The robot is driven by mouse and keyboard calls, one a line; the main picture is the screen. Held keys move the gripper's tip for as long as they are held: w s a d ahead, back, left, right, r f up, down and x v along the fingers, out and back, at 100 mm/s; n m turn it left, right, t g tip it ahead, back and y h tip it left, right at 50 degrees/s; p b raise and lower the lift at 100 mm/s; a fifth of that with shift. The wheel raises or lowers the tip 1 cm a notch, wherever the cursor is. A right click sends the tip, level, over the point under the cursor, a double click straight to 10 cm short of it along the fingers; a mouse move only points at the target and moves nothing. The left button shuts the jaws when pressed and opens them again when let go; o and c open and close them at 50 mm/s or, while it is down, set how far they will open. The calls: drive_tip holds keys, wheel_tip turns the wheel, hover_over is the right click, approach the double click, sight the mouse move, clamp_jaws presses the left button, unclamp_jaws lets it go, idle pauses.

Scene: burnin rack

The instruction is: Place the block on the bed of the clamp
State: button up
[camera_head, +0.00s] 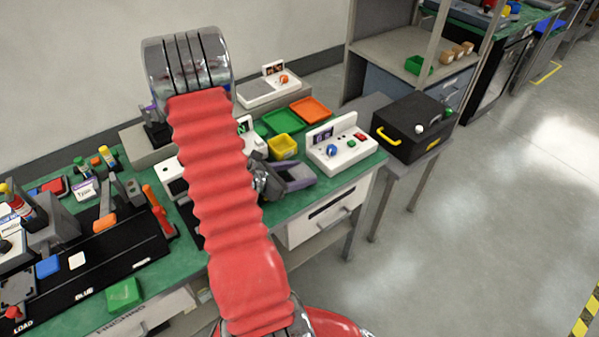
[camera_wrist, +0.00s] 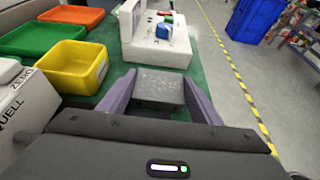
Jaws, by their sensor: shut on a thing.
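My gripper (camera_wrist: 160,80) is shut on a dark grey metal block (camera_wrist: 158,92) with a speckled top. The block sits between the two purple fingers in the wrist view. In the head view my gripper (camera_head: 290,180) is over the green bench, right of my red arm sleeve. The block cannot be made out there. A grey fixture with upright parts and an orange handle (camera_head: 105,222) stands on the bench at the left; I cannot tell if it is the clamp. No clamp bed shows clearly.
A yellow bin (camera_head: 283,147), green tray (camera_head: 276,122) and orange tray (camera_head: 311,110) lie behind my gripper. A white control box (camera_head: 340,147) stands to its right. A black case (camera_head: 414,127) is on a side table. Several tools crowd the left bench.

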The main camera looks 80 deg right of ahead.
drive_tip(key=shift+f, duration=0.1)
drive_tip(key=o, duration=1.1)
drive_tip(key=shift+w+a+r, duration=0.3)
drive_tip(key=shift+w, duration=0.05)
drive_tip(key=v, duration=1.1)
